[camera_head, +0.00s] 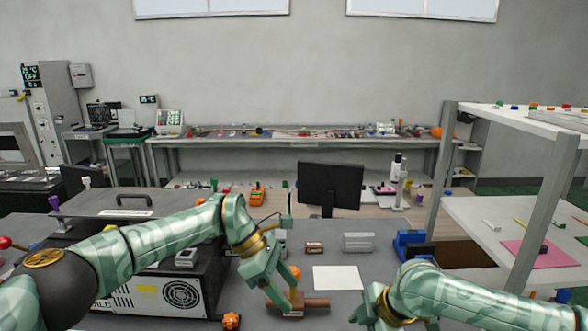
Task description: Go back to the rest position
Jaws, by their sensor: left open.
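My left gripper (277,292) points down over the grey table in the lower middle of the view. It is open, beside a small brown fixture (315,303) with an orange ball (294,271) at its top. The fingers overlap the fixture in the picture, so I cannot tell whether they touch it. My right gripper (366,304) is low in the view, right of the fixture and apart from it. Its fingers are partly hidden by its own arm, and I cannot tell their opening.
A black boxy device with a fan (182,293) stands left, partly behind my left arm. A white sheet (337,278), a grey block (358,242) and a blue fixture (408,242) lie on the table. A monitor (330,185) stands behind. A shelf (490,215) bounds the right.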

